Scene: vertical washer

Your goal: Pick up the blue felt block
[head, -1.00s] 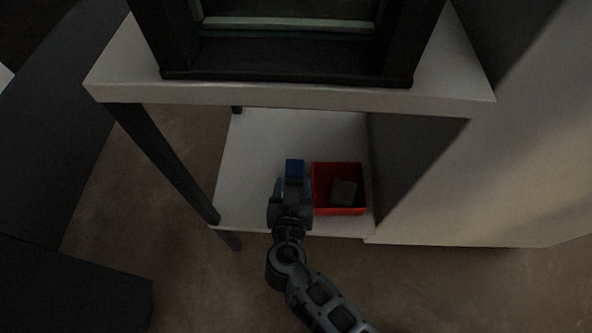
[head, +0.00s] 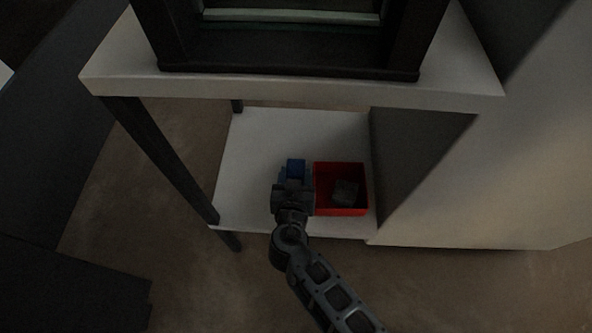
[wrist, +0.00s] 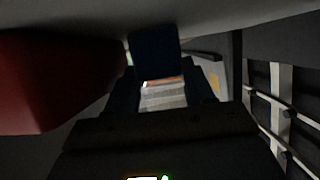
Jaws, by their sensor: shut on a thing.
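The blue felt block (head: 296,166) is at the tips of my gripper (head: 295,177), over the lower white shelf and just left of the red bin. In the wrist view the block (wrist: 155,54) shows as a dark blue shape between the two fingers of my gripper (wrist: 165,72). The jaws are closed on it. The gripper hides the block's near part in the head view, and I cannot tell whether its underside touches the shelf.
The red bin (head: 341,211) holds a grey block (head: 346,191); its wall is close to my gripper's right side. The upper white shelf (head: 290,88) with a dark framed appliance (head: 290,60) overhangs the back. A dark leg (head: 165,160) stands left. The lower shelf (head: 250,150) is clear left of the block.

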